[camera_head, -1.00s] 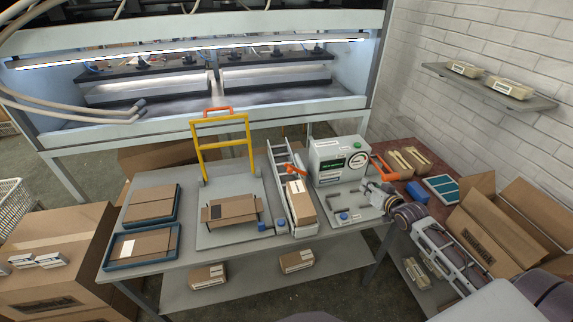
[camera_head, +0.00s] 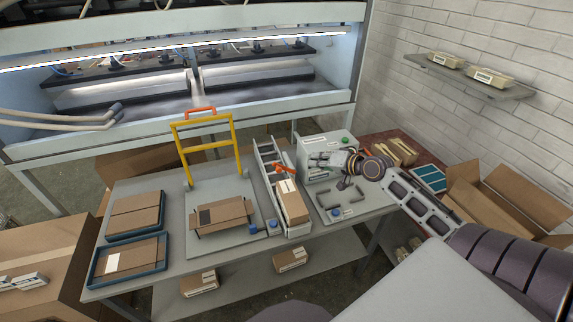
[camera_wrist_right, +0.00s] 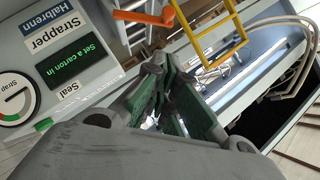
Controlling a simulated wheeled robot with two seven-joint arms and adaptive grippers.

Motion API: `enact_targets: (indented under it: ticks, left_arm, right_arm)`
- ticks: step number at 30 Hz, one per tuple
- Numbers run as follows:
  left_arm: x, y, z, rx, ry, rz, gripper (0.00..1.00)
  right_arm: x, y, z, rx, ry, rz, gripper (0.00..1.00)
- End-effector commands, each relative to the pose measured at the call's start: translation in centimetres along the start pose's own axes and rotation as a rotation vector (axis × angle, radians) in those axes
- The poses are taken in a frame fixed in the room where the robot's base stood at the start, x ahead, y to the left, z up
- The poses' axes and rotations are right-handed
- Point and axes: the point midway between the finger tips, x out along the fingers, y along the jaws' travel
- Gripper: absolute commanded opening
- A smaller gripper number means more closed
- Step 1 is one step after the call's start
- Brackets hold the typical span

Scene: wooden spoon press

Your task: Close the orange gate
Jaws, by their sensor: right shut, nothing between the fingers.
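A yellow frame (camera_head: 206,148) with an orange handle (camera_head: 199,111) on top stands upright at the back of a grey plate, over a flat brown carton. A small orange lever (camera_head: 284,168) sits at the roller rack beside the strapper; an orange bar (camera_wrist_right: 162,15) shows there in the right wrist view. I cannot tell which orange part is the gate. My right gripper (camera_head: 318,160) is shut and empty in front of the strapper, pointing left towards the lever but apart from it. Its closed fingers (camera_wrist_right: 166,74) show in the right wrist view. My left gripper is not in view.
The strapper (camera_head: 325,148) stands behind the gripper; its screen (camera_wrist_right: 79,65) reads "Set a carton in". A brown box (camera_head: 291,203) lies on the rack (camera_head: 267,152). Blue trays (camera_head: 112,238) hold cartons at left. The press stands behind the table. An open carton (camera_head: 480,195) is at right.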

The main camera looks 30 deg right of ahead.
Motion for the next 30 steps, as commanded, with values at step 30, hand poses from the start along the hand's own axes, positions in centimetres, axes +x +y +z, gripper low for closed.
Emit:
enact_targets:
  ticks: [30]
  left_arm:
    - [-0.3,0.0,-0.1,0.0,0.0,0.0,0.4]
  right_arm:
    - [2.9,0.0,-0.1,0.003,0.003,0.0,0.0]
